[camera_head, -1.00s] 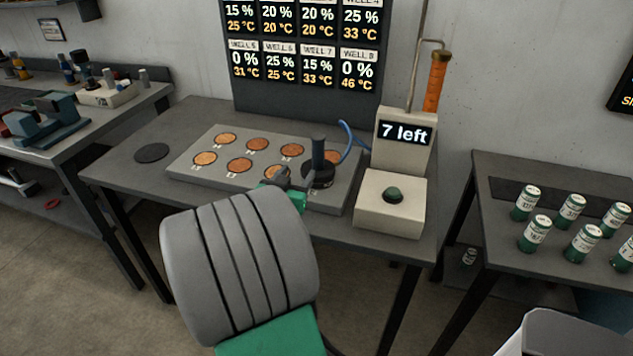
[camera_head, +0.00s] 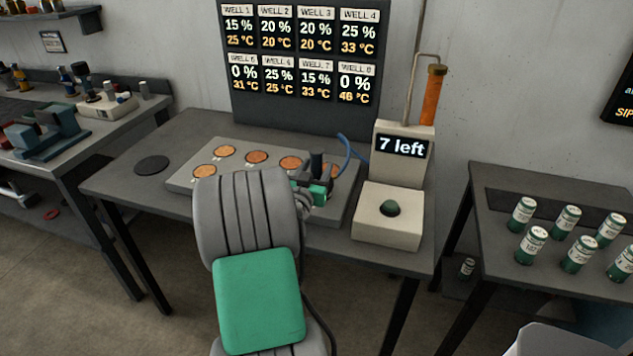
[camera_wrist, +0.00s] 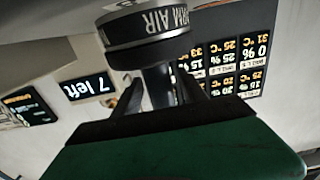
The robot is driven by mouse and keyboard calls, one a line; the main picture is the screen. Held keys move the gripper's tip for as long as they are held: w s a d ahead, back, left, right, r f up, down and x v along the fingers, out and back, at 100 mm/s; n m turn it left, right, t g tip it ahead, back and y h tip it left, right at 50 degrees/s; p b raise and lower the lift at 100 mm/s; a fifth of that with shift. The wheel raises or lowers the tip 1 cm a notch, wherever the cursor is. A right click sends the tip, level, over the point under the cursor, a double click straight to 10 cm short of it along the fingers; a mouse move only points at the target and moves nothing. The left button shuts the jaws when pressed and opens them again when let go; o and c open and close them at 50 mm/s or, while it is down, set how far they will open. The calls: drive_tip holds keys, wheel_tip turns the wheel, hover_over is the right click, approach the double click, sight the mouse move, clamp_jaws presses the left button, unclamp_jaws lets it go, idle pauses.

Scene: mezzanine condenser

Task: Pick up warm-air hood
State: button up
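The warm-air hood (camera_head: 316,160) stands at the right end of the plate of wells, its dark upright handle showing above my gripper in the head view. My gripper (camera_head: 313,181) is at the hood and hides much of its base. In the wrist view, which looks upside down, the hood's round black body (camera_wrist: 148,32) with white lettering is at the top. Its handle (camera_wrist: 157,88) comes down between the two dark fingers of my gripper (camera_wrist: 160,85). The fingers are apart, one on each side of the handle; firm contact does not show.
The grey plate (camera_head: 181,178) has several copper-coloured wells. A dispenser box (camera_head: 373,235) reading "7 left" stands close to the right. A well display (camera_head: 305,115) is behind. A black disc (camera_head: 152,166) lies left. Green-white canisters (camera_head: 532,245) stand on the right table.

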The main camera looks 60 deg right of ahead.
clamp_jaws()
idle(0.3)
idle(0.4)
